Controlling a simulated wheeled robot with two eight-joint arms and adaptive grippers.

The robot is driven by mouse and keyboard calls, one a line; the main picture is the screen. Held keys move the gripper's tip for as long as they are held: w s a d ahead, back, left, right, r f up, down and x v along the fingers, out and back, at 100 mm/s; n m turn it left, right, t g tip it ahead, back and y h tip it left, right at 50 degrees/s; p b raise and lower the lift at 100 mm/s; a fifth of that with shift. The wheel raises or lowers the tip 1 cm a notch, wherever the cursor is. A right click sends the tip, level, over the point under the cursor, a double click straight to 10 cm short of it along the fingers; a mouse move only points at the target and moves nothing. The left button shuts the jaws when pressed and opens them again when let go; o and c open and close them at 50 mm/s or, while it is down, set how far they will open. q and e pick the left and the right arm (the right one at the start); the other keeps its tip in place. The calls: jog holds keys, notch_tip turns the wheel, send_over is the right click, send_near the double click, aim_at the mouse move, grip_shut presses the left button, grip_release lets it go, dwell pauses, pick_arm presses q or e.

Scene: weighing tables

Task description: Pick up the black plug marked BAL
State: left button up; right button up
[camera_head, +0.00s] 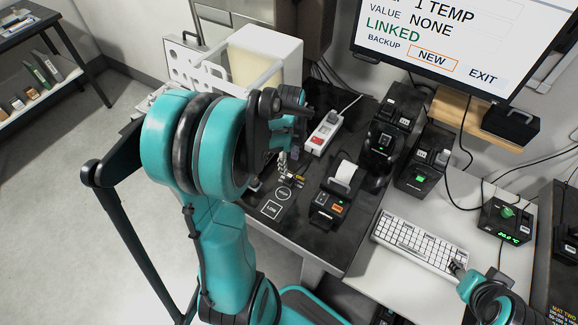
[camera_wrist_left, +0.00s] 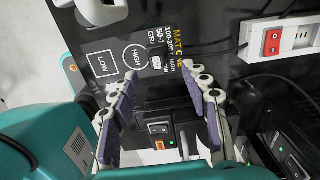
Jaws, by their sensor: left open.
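A small dark plug with a pale label (camera_wrist_left: 156,63) lies on the black mat in the left wrist view, between the HIGH circle and the yellow MAT ONE print. Its label is too small to read, so I cannot confirm BAL. A dark cable seems to run from it to the right. My left gripper (camera_wrist_left: 159,76) is open, with its two fingers on either side of the plug and nothing visible between the pads. In the head view my left gripper (camera_head: 284,160) is low over the mat, partly hidden by my arm. My right gripper (camera_head: 458,268) is by the keyboard, its jaws unclear.
A black box with an orange switch (camera_wrist_left: 160,128) stands close below the fingers in the wrist view. A white power strip with a red switch (camera_head: 323,133) lies behind the gripper. Several black devices (camera_head: 383,142) and a white keyboard (camera_head: 420,243) stand to the right.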

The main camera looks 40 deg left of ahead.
aim_at(289, 175)
pick_arm(q)
jog(key=shift+a+f, duration=0.15)
jog(key=shift+f, duration=0.1)
notch_tip(289, 175, down, 2)
jog(key=shift+b, duration=0.6)
jog(key=f+b, duration=0.1)
jog(key=f, duration=0.2)
jog(key=f+b, duration=0.1)
jog(key=f, duration=0.1)
jog(key=shift+s+d+f+b, duration=0.2)
jog(key=shift+d+f+b, duration=0.05)
jog(key=shift+d+b, duration=0.1)
jog(key=shift+r, duration=0.1)
grip_shut()
